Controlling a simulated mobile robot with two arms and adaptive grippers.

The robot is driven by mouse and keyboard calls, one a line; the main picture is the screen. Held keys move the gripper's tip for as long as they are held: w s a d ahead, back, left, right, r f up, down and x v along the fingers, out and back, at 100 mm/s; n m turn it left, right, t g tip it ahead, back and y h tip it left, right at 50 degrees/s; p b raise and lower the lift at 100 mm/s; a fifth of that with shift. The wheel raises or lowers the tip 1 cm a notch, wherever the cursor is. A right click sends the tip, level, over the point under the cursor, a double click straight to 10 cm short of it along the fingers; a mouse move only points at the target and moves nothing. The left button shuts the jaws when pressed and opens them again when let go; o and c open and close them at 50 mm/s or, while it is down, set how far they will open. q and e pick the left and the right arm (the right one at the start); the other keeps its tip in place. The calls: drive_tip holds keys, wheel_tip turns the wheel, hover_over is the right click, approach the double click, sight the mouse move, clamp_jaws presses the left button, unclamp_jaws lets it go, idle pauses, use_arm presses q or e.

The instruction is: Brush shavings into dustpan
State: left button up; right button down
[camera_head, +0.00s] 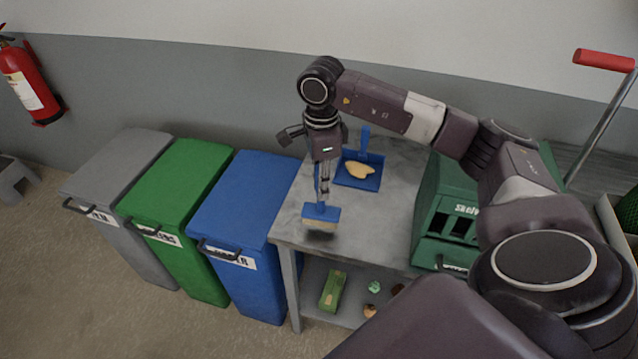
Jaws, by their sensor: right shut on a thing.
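A blue dustpan (372,182) lies on the grey table (392,230), its handle pointing to the back wall. A tan heap of shavings (359,170) is in the pan. My right gripper (323,196) is shut on a blue brush (321,212) and points down. The brush has pale bristles at its lower edge and is near the table's front left part, in front and left of the dustpan. A dark shadow lies under it; I cannot tell whether the bristles touch the table. My left gripper does not show.
A blue bin (245,205), a green bin (180,190) and a grey bin (120,165) stand left of the table. A green machine (440,215) is at the right. The shelf below holds a green box (333,290) and small items. Bare tabletop lies right of the brush.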

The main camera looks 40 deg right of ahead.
wheel_tip(320, 180, up, 2)
drive_tip(key=shift+w+d+p, duration=0.1)
drive_tip(key=shift+d+p, duration=0.05)
drive_tip(key=shift+p, duration=0.3)
drive_tip(key=shift+r+p, duration=0.75)
drive_tip(key=shift+r, duration=0.65)
